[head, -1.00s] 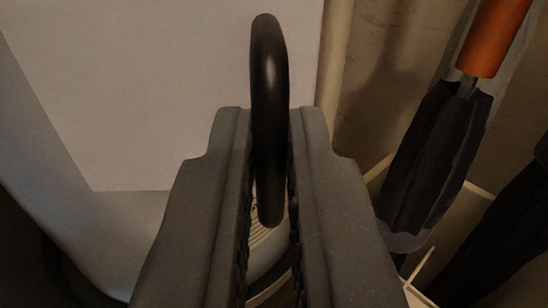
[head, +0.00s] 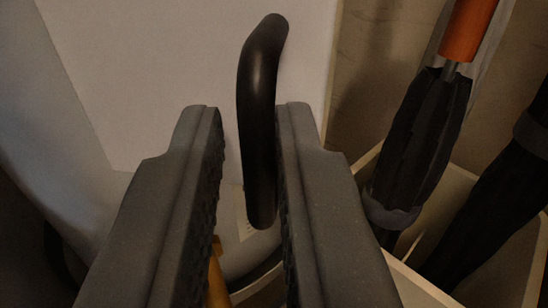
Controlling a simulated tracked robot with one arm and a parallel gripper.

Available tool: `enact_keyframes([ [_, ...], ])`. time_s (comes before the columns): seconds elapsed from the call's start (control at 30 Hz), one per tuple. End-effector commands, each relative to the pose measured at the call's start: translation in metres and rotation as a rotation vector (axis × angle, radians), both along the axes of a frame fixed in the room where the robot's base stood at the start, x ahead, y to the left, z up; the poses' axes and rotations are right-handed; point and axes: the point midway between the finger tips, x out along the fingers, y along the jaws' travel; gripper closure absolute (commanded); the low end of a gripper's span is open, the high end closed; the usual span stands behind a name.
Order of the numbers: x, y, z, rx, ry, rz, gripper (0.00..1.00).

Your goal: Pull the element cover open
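The element cover (head: 170,80) is a pale, flat panel filling the upper left of the head view. A black bar handle (head: 261,120) stands upright at its right side, its top bending right. My gripper (head: 248,112) is open with one finger on each side of the handle. A clear gap shows between the left finger and the handle. The handle lies close along the right finger; I cannot tell whether they touch. The handle's lower end is visible between the fingers. The cover's lower part is partly hidden by the left finger.
To the right, a folded dark umbrella (head: 415,150) with an orange handle (head: 468,28) stands in a pale bin (head: 490,188). Another dark umbrella (head: 500,205) leans at the far right. A yellowish piece (head: 217,280) shows low between the fingers.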

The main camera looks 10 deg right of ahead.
Motion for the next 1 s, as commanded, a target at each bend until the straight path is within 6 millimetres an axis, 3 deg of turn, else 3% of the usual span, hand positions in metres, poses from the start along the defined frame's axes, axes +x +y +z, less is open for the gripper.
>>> enact_keyframes([
  [0.03, 0.003, 0.014, 0.002, -0.006, -0.003, 0.021, 0.75],
  [0.07, 0.003, 0.013, 0.002, -0.005, -0.003, 0.02, 0.7],
  [0.53, -0.004, 0.004, 0.001, 0.0, -0.001, 0.005, 0.7],
  [1.0, -0.053, 0.009, 0.001, 0.0, 0.001, 0.008, 0.7],
])
